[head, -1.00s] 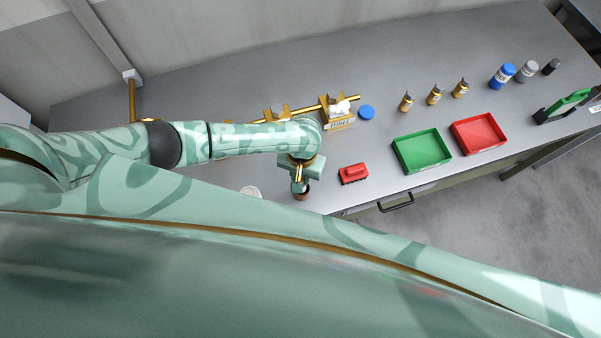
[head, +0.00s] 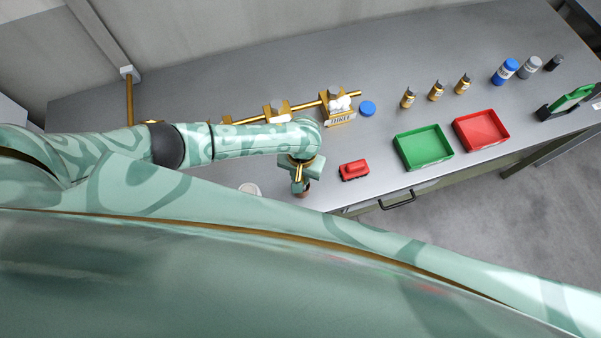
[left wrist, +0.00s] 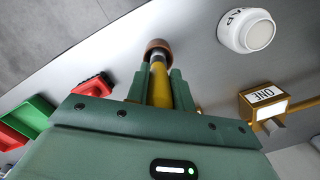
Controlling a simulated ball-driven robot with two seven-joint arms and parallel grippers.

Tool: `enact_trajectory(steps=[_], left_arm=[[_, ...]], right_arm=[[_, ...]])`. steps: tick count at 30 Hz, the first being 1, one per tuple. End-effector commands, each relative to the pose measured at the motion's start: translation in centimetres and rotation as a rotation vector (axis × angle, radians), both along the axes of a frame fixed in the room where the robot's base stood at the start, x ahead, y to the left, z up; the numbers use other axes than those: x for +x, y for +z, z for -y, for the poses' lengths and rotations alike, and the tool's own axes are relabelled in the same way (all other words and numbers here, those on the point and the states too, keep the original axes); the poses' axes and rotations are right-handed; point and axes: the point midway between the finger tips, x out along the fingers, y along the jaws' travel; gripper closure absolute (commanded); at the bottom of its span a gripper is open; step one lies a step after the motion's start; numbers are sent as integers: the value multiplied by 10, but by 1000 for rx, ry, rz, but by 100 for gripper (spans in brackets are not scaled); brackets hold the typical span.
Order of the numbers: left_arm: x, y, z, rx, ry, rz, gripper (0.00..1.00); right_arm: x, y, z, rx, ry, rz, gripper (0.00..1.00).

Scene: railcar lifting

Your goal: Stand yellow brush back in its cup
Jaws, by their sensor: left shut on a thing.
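My left gripper (head: 299,186) is over the bench's near edge, pointing down. In the left wrist view the gripper (left wrist: 159,78) is shut on the yellow brush (left wrist: 160,88), whose handle runs between the fingers. Past its silver ferrule is a brown round end (left wrist: 157,46); I cannot tell whether this is all bristles. The same brown end (head: 302,194) shows just below the fingers in the head view. A white round container (head: 250,189) stands left of the gripper, partly hidden by my arm; it shows as a white lettered cup (left wrist: 246,32) in the wrist view. My right gripper is out of view.
A red toy-like block (head: 354,170) lies just right of the gripper. Beyond are a green tray (head: 423,163), a red tray (head: 481,132), several bottles and a blue disc (head: 368,108). A brass rail with labelled holders (head: 341,119) runs behind my arm.

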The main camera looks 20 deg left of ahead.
Motion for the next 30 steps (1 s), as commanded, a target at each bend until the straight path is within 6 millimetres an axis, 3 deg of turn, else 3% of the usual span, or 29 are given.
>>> enact_trajectory(steps=[20,21,23,30], left_arm=[[0,-17,0,-1,0,0,100],[0,-17,0,-1,0,0,71],[0,-17,0,-1,0,0,55],[0,-17,0,0,0,0,52]], right_arm=[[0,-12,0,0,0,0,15],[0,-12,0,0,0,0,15],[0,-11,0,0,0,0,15],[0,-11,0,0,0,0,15]])
